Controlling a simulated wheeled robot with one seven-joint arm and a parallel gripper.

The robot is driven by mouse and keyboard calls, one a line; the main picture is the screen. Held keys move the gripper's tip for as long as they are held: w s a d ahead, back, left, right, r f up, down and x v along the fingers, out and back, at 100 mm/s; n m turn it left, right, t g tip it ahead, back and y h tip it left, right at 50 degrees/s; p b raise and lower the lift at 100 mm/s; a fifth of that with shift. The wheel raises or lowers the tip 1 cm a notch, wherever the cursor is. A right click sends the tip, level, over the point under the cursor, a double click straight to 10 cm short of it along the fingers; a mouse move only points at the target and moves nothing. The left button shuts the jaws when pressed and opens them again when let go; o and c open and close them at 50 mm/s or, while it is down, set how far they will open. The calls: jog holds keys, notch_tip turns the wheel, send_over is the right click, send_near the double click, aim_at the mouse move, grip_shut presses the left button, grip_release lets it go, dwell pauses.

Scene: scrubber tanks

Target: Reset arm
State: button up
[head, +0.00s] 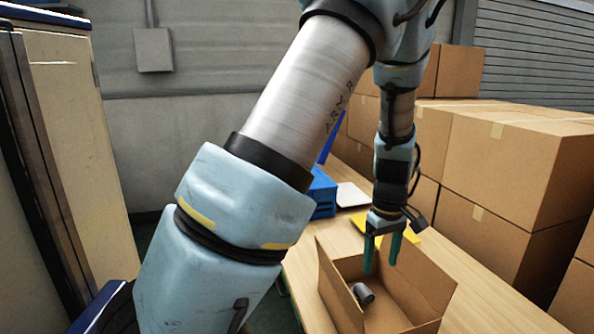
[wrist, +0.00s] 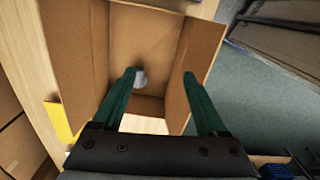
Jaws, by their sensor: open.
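My gripper (head: 382,250) points straight down above the open cardboard box (head: 333,283) on the wooden table. Its two green fingers are apart with nothing between them. In the wrist view my gripper (wrist: 160,78) shows spread over the same box (wrist: 70,50). A small grey cylindrical object (head: 363,293) lies inside the box, below the fingers. In the wrist view this grey object (wrist: 140,78) is partly hidden by the left finger. My arm runs across the middle of the head view and hides part of the table.
Large stacked cardboard boxes (head: 520,170) stand along the table's right side. A blue bin (head: 322,195), a white flat item (head: 352,195) and a yellow item (head: 411,236) lie on the table (head: 480,290) behind the box. A tall cream cabinet (head: 75,150) stands at left.

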jog(key=s+a+f+m+b, duration=0.1)
jog(key=a+b, duration=0.3)
jog(key=a, duration=0.9)
jog(key=s+a+f+m+t+b, duration=0.1)
jog(key=s+a+m+b, duration=0.2)
jog(key=a, duration=0.9)
jog(key=shift+s+a+f+m+t+b, duration=0.15)
jog(key=shift+a+f+m+t+b, duration=0.15)
jog(key=shift+m+b, duration=0.75)
